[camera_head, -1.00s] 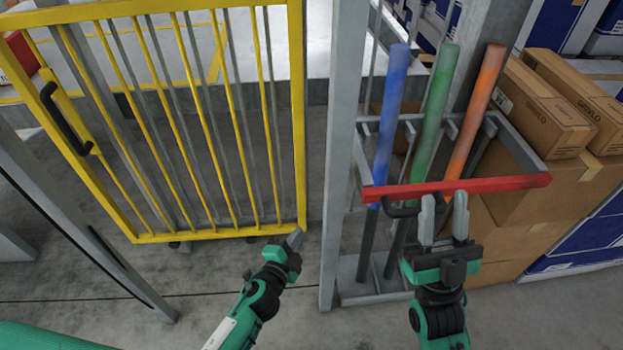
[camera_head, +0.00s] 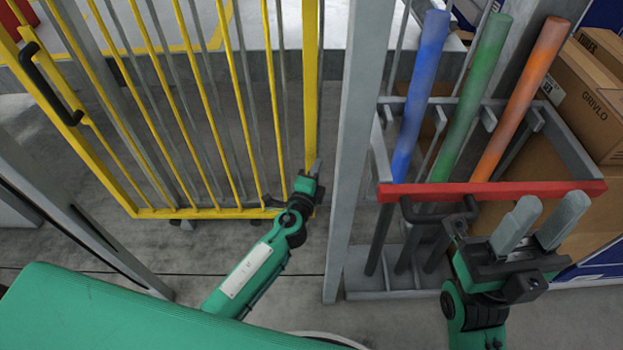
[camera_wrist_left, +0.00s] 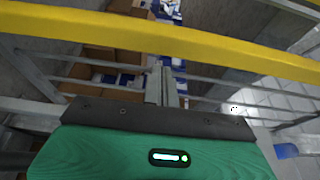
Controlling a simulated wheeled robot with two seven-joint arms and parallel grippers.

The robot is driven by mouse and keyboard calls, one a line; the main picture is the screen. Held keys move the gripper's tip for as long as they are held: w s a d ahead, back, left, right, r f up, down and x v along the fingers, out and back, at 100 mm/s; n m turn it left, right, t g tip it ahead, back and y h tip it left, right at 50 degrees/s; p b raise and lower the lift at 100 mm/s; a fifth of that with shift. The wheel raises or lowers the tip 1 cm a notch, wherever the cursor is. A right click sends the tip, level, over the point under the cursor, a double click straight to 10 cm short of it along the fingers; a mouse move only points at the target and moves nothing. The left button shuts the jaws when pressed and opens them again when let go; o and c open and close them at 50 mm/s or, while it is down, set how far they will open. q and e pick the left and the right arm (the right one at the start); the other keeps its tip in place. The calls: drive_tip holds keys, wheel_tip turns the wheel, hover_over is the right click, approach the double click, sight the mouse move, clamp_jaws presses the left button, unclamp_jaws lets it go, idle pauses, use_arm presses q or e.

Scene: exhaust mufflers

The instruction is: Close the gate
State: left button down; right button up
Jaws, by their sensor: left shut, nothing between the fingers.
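The yellow barred gate (camera_head: 310,80) fills the left of the head view. Its black handle (camera_head: 45,85) is on its left side. A gap separates its right edge from a grey post (camera_head: 352,130). My left gripper (camera_head: 316,168) is shut and empty at the gate's lower right corner; I cannot tell whether it touches. In the left wrist view, a yellow bar of the gate (camera_wrist_left: 190,45) crosses just beyond the shut fingertips (camera_wrist_left: 168,72). My right gripper (camera_head: 545,215) is open and empty, in front of the red-barred rack.
The rack with a red front bar (camera_head: 490,192) holds a blue (camera_head: 420,90), a green (camera_head: 475,90) and an orange tube (camera_head: 525,95). Cardboard boxes (camera_head: 585,95) stand at right. Another grey post (camera_head: 75,225) slants at lower left. Some floor is clear between.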

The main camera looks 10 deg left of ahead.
sight(185, 158)
use_arm(q)
drive_tip(key=shift+w+d, duration=0.15)
drive_tip(key=shift+w, duration=1.1)
drive_tip(key=s+a+b, duration=0.1)
drive_tip(key=s+a, duration=0.2)
drive_tip(key=a, duration=0.9)
drive_tip(key=s+a, duration=0.3)
drive_tip(key=a, duration=0.9)
drive_tip(key=s+a+b, duration=0.1)
drive_tip(key=s+a, duration=0.2)
drive_tip(key=a, duration=1)
drive_tip(key=shift+a+b, duration=0.1)
drive_tip(key=shift+b, duration=0.25)
drive_tip(key=shift+s, duration=0.15)
